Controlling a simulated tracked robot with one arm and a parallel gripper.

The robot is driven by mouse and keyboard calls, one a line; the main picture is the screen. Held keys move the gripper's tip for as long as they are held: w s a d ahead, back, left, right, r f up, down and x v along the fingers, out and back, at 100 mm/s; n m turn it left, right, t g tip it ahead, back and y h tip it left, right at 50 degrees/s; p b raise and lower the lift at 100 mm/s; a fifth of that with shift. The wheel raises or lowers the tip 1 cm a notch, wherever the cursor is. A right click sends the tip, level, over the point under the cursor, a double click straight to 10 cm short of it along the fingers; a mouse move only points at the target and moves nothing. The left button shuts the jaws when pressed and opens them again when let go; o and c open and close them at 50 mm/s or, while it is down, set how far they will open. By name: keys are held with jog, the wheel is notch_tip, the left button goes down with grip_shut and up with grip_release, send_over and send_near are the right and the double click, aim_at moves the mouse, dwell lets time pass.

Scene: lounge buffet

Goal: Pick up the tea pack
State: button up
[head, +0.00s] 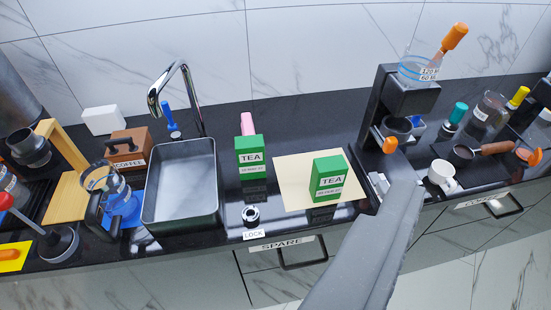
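Two green tea packs with white TEA labels stand upright on the dark counter. One tea pack (329,180) stands on a cream mat (292,170), towards its right side. The other tea pack (250,155) stands left of the mat, right of the sink, with a pink object (247,123) behind it. Neither pack appears held.
A sink (181,185) with a tall tap lies left of the packs. A small round lock piece (251,215) stands near the counter's front edge, above the SPARE drawer (285,262). A black coffee machine (376,105) stands right of the mat, near a white cup (442,174).

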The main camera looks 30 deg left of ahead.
jog(key=w+a+f+n+y, duration=0.1)
jog(key=w+a+f, duration=0.25)
jog(key=w, duration=0.25)
jog(key=w+a+f+n, duration=0.1)
jog(key=w+a+f, duration=0.1)
jog(key=w+f, duration=0.3)
jog(key=n+g+y+b, duration=0.1)
jog(key=n+g+y, duration=0.4)
jog(key=y, duration=0.4)
send_near(252, 152)
jog(key=p+x, duration=0.1)
jog(key=x, duration=0.3)
jog(key=shift+w+a+r, duration=0.1)
jog(key=shift+w+a, duration=0.05)
jog(key=shift+w, duration=0.05)
jog(key=shift+p+x, duration=0.35)
jog(key=shift+x, duration=0.45)
jog(key=shift+f, duration=0.2)
